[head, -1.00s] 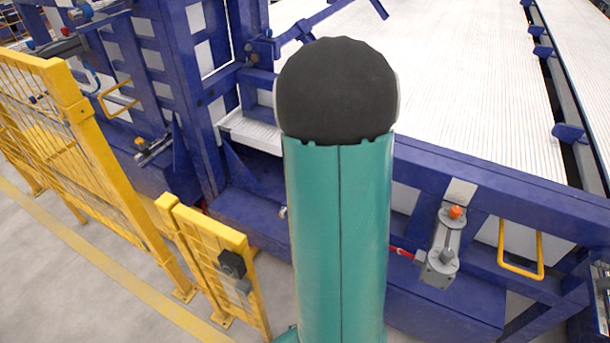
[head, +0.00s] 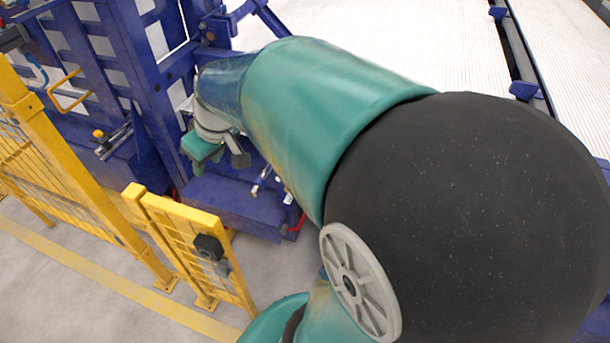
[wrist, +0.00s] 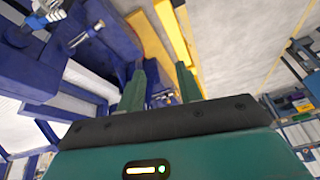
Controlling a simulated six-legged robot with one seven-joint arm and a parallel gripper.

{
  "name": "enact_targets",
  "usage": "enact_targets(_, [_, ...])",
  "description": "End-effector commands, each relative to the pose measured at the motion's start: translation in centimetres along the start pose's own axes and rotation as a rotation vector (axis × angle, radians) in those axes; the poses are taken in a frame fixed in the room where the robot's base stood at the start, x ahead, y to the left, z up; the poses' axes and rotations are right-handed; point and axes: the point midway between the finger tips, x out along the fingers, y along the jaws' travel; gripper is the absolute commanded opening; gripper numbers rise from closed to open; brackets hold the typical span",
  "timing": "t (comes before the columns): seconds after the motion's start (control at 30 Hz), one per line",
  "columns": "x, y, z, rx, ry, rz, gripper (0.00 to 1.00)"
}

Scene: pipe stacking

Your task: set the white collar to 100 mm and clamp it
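I cannot pick out a white collar for certain in either view. A small silver and blue fitting (head: 262,181) stands by the blue frame, just right of my gripper (head: 220,158) in the head view. A grey clamp-like device with an orange knob (head: 112,140) is on the blue frame farther left. In the wrist view, my gripper's two green fingers (wrist: 160,68) are apart with nothing held between them. A pale fitting (wrist: 45,14) shows at the wrist view's upper left. My arm hides the frame's right part in the head view.
A yellow mesh fence (head: 190,245) stands on the grey floor at left, close to the blue frame (head: 235,205); it also shows in the wrist view (wrist: 165,35). White ribbed decks (head: 400,45) lie behind. Shelves with boxes (wrist: 300,115) appear at the wrist view's right.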

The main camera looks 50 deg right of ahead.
Motion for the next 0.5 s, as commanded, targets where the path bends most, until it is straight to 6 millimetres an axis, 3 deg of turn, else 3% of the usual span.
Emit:
enact_targets(0.1, [-1.1,-2.8,0.7,0.001,0.001,-0.004,0.35])
enact_targets(0.5, [-2.6,-8.8,4.3,0.041,-0.042,-0.027,0.35])
